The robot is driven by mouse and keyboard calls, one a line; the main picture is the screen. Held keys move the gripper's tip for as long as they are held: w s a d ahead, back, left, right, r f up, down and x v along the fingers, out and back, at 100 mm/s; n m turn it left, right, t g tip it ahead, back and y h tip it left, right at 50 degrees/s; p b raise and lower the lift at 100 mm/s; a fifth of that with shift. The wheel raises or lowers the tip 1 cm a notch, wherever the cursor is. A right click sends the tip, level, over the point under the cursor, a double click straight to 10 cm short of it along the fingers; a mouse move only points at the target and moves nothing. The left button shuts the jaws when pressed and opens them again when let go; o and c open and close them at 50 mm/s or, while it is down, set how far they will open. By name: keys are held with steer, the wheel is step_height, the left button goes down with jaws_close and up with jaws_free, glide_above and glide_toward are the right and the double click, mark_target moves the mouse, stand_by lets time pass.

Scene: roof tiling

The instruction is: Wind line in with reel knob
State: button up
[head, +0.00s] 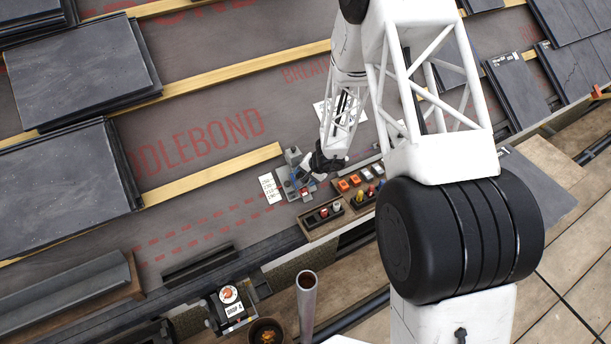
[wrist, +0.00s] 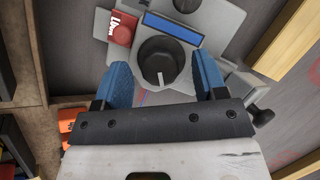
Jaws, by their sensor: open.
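A grey device (head: 292,184) sits on the roof beside a small tray. In the wrist view its face carries a round black knob (wrist: 157,62) with a white pointer line, a blue strip (wrist: 173,29) and a red block (wrist: 122,28) with white lettering. A smaller black knob (wrist: 262,117) sticks out from its right side on a grey arm. I cannot tell which one is the reel knob. My gripper (wrist: 164,70) is open, with its blue fingers on either side of the round knob; contact cannot be told. In the head view my gripper (head: 322,163) is at the device.
A wooden tray (head: 307,225) with coloured items lies just right of the device. A white note card (head: 270,187) lies left of it. Slate stacks (head: 62,190) stand at the left. An upright pipe (head: 306,305) and a dark pot (head: 266,332) stand in front. Wooden battens (head: 215,172) cross the roof.

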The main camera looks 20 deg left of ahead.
steer(key=shift+f, duration=0.1)
steer(key=c, duration=0.9)
